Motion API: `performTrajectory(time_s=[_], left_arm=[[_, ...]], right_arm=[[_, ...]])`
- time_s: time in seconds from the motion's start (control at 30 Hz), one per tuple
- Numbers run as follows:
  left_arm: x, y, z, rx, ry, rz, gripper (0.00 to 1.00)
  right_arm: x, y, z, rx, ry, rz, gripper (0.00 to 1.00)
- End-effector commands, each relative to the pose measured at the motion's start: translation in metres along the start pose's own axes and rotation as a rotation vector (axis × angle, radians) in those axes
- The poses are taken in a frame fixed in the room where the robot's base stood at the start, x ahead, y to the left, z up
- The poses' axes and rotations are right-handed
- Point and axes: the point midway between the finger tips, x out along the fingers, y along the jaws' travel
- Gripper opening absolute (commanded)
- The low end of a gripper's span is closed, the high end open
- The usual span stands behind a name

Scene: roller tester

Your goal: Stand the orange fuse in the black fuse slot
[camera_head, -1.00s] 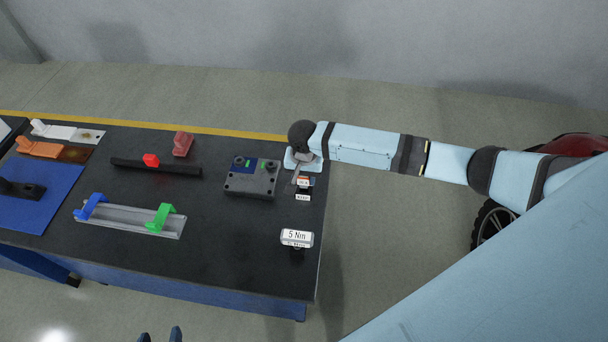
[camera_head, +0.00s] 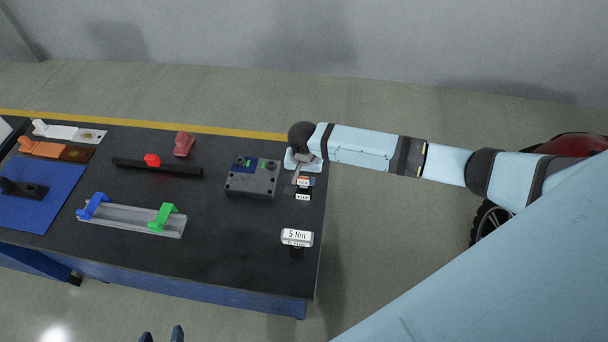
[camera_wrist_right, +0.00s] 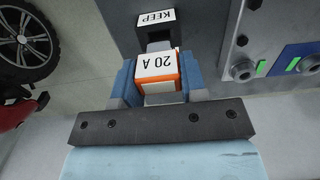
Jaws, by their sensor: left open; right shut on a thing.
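The orange fuse (camera_wrist_right: 157,78), with a white "20 A" label, is held between the blue fingers of my right gripper (camera_wrist_right: 158,84) in the right wrist view. In the head view the fuse (camera_head: 303,181) shows small near the table's right edge, below the wrist. The black fuse slot (camera_wrist_right: 155,34), with a white "KEEP" label, lies right beside the fuse; its opening faces the fuse. The slot also shows in the head view (camera_head: 304,191). Whether the fuse touches the slot I cannot tell. My left gripper (camera_head: 161,335) is open and empty at the bottom edge, its fingertips apart.
A grey box (camera_head: 251,182) with a blue panel stands left of the slot. A "5 Nm" block (camera_head: 297,237) stands nearer the table's front. A rail (camera_head: 130,218) with blue and green clips, a black bar (camera_head: 180,169) and a blue mat (camera_head: 45,215) lie further left.

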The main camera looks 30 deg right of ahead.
Motion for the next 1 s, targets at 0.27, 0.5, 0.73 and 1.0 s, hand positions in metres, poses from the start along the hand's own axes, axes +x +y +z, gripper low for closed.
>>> performTrajectory(time_s=[0.27,0.5,0.73,1.0], left_arm=[[0.001,-0.001,-0.004,0.001,0.006,-0.001,0.61],[-0.002,-0.001,-0.012,0.002,0.009,-0.002,0.61],[-0.004,-0.001,-0.014,0.002,0.007,-0.001,0.61],[-0.006,0.0,-0.01,0.0,0.001,-0.001,0.61]], right_arm=[[-0.001,0.0,0.0,0.0,0.0,0.0,0.0],[-0.002,0.0,0.001,0.001,-0.002,-0.001,0.0],[-0.001,0.0,0.0,0.001,-0.001,-0.001,0.0],[0.0,0.0,0.0,0.001,0.0,0.0,0.0]])
